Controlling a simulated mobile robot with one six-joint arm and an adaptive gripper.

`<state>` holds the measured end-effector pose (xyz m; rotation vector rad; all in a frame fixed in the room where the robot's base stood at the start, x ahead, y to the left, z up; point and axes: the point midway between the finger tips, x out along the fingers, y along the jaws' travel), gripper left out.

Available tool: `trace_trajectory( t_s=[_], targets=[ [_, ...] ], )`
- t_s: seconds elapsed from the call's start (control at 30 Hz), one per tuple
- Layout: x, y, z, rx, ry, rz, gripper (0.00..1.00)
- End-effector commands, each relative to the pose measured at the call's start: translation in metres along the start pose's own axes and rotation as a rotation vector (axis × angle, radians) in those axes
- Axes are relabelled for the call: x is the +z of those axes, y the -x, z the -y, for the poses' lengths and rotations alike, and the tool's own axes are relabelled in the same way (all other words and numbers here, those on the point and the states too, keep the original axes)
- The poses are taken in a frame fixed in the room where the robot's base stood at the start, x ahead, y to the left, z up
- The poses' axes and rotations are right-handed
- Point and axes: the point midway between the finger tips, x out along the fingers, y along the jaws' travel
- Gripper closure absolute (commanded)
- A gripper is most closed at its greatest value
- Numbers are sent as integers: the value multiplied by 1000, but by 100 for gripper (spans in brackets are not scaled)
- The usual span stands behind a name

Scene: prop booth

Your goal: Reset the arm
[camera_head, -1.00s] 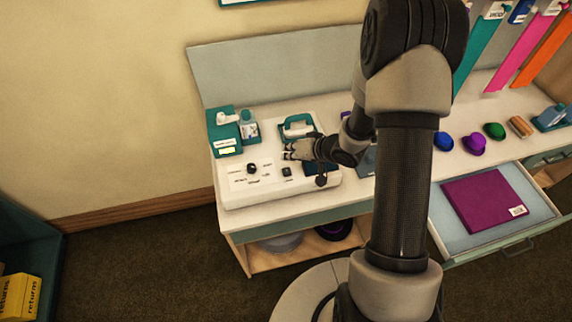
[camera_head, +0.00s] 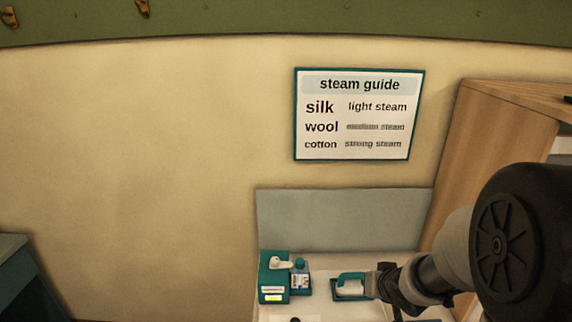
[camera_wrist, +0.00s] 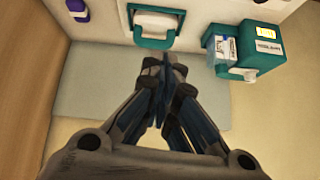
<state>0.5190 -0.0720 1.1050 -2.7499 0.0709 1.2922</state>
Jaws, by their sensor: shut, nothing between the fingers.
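My arm reaches in from the right of the head view. My gripper (camera_head: 374,283) is shut and empty. In the head view it appears just right of the teal-framed white handle piece (camera_head: 350,287) on the counter. In the wrist view the closed fingertips (camera_wrist: 164,64) point towards that same teal-framed piece (camera_wrist: 155,24), with a small gap in the picture. I cannot tell its height above the counter. My arm hides the counter to the right.
A teal box (camera_head: 273,277) and a small bottle (camera_head: 300,275) stand left of the handle piece. A grey back panel (camera_head: 340,220) rises behind the counter. A steam guide poster (camera_head: 358,114) hangs on the wall. A wooden side panel (camera_head: 480,150) stands at the right.

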Motion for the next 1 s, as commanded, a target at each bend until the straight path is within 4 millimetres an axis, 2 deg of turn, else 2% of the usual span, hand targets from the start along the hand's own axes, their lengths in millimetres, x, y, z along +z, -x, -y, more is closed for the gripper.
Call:
trace_trajectory(
  t_s=[0.03, 0.1, 0.23, 0.37, 0.5, 0.6, 0.73, 0.83, 1.0],
  targets=[
    [-7, 24, -2, 48, 18, -11, 100],
    [-9, 54, -7, 108, 30, -1, 100],
    [3, 111, -8, 182, 41, 36, 100],
    [32, 164, 1, 201, 44, 96, 100],
    [75, 213, 20, 161, 56, 169, 100],
    [105, 238, 34, 110, 74, 217, 100],
    [133, 259, 49, 50, 97, 261, 100],
    [144, 267, 55, 25, 108, 278, 100],
    [148, 269, 57, 18, 112, 286, 100]
  ],
)
